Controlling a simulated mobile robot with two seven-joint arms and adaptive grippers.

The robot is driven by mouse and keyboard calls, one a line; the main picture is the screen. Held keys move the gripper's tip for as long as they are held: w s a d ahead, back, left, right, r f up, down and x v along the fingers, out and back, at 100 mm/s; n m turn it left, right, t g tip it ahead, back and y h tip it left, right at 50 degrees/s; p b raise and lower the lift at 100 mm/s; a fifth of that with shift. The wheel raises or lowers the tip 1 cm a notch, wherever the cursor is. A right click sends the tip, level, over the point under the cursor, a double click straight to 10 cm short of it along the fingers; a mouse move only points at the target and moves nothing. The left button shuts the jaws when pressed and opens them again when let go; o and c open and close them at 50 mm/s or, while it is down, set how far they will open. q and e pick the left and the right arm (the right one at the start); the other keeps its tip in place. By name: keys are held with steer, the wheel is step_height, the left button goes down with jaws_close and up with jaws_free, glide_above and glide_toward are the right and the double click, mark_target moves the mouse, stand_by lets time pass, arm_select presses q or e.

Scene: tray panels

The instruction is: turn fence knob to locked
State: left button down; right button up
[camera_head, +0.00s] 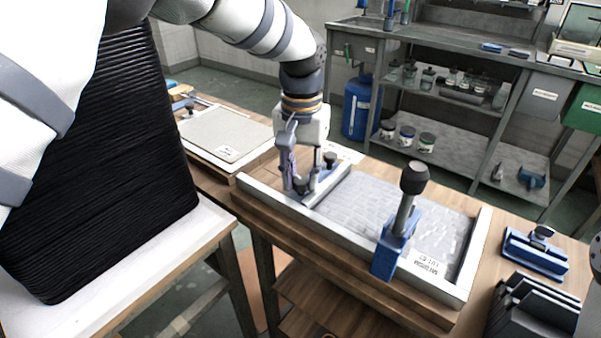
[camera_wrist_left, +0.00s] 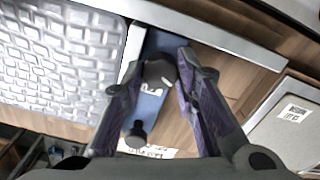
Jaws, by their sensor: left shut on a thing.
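In the left wrist view the blue fence (camera_wrist_left: 150,103) carries a grey knob (camera_wrist_left: 157,76) with a white mark and a black round knob (camera_wrist_left: 137,134) nearer the camera. My left gripper (camera_head: 302,186) reaches down over this fence. In the wrist view the fingers of my left gripper (camera_wrist_left: 160,60) are on both sides of the grey knob and shut on it. The setting it points to is hard to read. My right gripper is not in view.
A blue clamp with a tall black-topped lever (camera_head: 395,245) stands on the tray's front wall. A second flat tray (camera_head: 222,135) is to the left. A blue device (camera_head: 535,252) and a black slotted rack (camera_head: 535,308) are at right. A black ridged stack (camera_head: 105,170) stands front left.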

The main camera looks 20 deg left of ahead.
mark_target(301, 180)
arm_select(q)
steer(key=m, duration=0.6)
steer(key=shift+m, duration=0.3)
steer(key=m, duration=0.6)
stand_by(0.5)
steer(key=c, duration=1.2)
jaws_free()
steer(key=shift+c, duration=0.2)
step_height(301, 180, up, 12)
